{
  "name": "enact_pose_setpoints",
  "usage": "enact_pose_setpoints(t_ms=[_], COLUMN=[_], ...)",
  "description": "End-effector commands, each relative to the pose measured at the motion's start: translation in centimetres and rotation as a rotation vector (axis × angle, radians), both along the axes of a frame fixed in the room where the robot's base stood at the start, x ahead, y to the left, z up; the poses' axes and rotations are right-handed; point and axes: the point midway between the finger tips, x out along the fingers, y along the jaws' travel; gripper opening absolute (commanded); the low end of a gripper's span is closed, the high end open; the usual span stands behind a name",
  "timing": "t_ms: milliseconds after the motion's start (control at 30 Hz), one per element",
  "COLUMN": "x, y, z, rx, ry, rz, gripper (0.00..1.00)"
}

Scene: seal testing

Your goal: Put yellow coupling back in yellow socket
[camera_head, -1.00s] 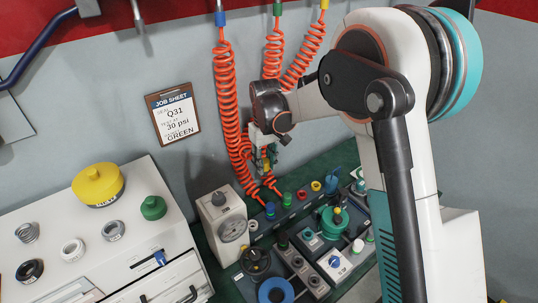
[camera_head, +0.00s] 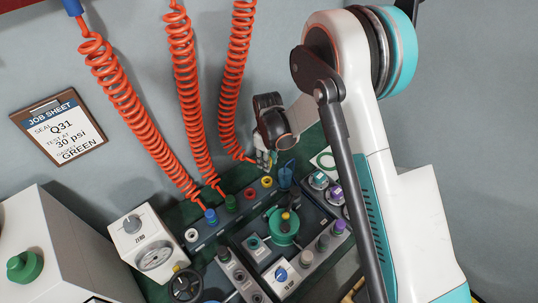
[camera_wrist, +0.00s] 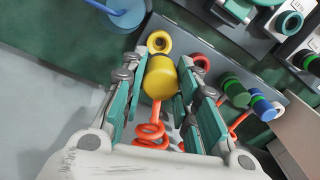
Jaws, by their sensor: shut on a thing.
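The yellow coupling (camera_wrist: 159,80) is between the fingers of my gripper (camera_wrist: 160,90) in the wrist view, with an orange coiled hose running back from it. My gripper is shut on it. The yellow socket (camera_wrist: 159,42), a ring with a dark hole, lies just beyond the coupling's front end, a small distance apart in the picture. The head view shows my gripper (camera_head: 267,158) low over the back row of the bench, close to the yellow socket (camera_head: 267,182). There the coupling is mostly hidden by my gripper.
Beside the yellow socket are an empty red socket (camera_head: 249,192), a green coupling (camera_head: 231,203) and a blue coupling (camera_head: 211,215), both seated with hoses. A blue object (camera_head: 286,177) stands to the right. A gauge box (camera_head: 145,245) is at the left.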

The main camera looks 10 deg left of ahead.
Motion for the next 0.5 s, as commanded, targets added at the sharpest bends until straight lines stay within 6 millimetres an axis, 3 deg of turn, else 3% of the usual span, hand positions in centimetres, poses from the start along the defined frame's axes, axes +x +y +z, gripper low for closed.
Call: enact_pose_setpoints(t_ms=[500], x=[0.0], y=[0.0], z=[-3.1], rx=[0.000], ry=[0.000], rz=[-0.002], gripper=[0.02])
